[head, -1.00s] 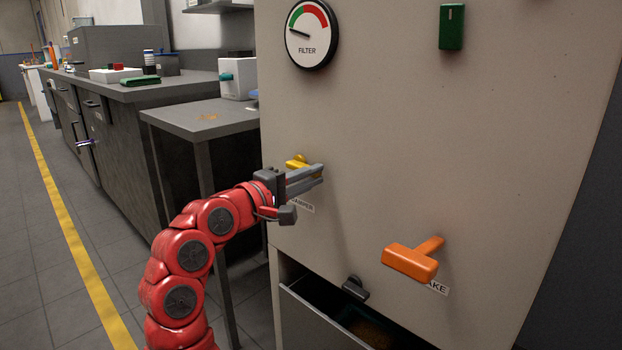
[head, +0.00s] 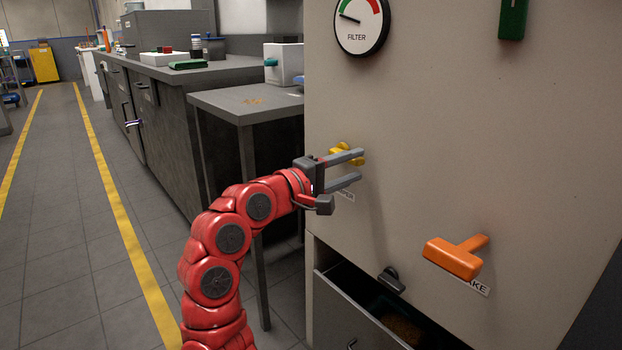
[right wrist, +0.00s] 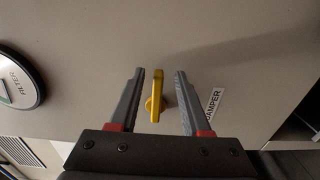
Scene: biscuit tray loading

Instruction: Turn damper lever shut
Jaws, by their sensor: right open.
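The yellow damper lever (head: 337,148) is on the beige cabinet front, partly hidden behind my right gripper (head: 359,165) in the head view. In the right wrist view the lever (right wrist: 157,94) stands between the two grey fingers of my right gripper (right wrist: 160,72). A gap shows on both sides of it, so the fingers are open and not closed on it. The damper label (right wrist: 214,104) lies outside the right finger there, and part of it shows below the gripper in the head view (head: 345,196). My left gripper is not in view.
An orange T-shaped handle (head: 453,259) sticks out at lower right. The filter gauge (head: 361,22) and a green handle (head: 513,18) are higher up. A grey side table (head: 245,98) stands left.

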